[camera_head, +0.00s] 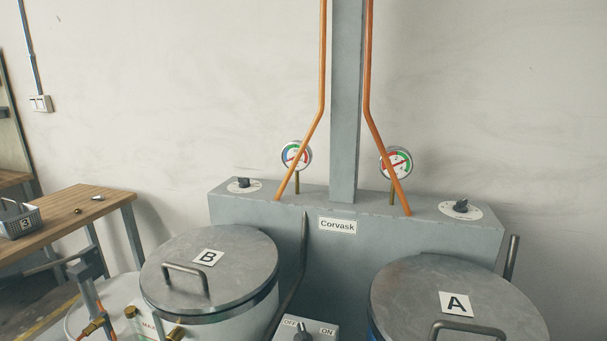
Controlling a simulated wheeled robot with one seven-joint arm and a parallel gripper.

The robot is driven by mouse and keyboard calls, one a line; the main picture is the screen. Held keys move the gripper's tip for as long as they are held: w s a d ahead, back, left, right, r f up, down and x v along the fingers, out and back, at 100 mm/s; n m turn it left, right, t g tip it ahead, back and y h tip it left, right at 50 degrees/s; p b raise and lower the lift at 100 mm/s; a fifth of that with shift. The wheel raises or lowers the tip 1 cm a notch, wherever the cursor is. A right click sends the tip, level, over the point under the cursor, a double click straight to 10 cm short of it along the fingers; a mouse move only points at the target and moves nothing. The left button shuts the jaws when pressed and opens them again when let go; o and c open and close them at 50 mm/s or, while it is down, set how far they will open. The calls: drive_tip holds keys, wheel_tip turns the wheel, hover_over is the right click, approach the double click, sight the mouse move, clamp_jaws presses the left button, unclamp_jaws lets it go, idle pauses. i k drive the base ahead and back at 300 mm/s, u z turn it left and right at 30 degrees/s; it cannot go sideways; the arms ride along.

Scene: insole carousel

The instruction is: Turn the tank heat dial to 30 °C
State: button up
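Two black dials on white round scales sit on top of the grey Corvask unit. The left dial (243,183) is behind tank B (212,263), and the right dial (461,205) is behind tank A (455,302). Their scale marks are too small to read, so I cannot tell their settings. Both tanks have metal lids with bar handles. A switch box (306,329) marked OFF and ON, with a dark knob, stands between the tanks at the bottom edge. My gripper is not in view.
Two round gauges, left (296,156) and right (397,162), stand behind orange pipes beside a grey post (345,100). A wooden table (75,212) at the left bears a grey basket (20,220) marked 3. Space above the dials is mostly clear.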

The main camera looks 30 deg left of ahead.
sight(244, 183)
drive_tip(key=z, duration=1.55)
drive_tip(key=k, duration=2.1)
drive_tip(key=u, duration=2.6)
drive_tip(key=i, duration=0.75)
drive_tip(key=u, duration=0.1)
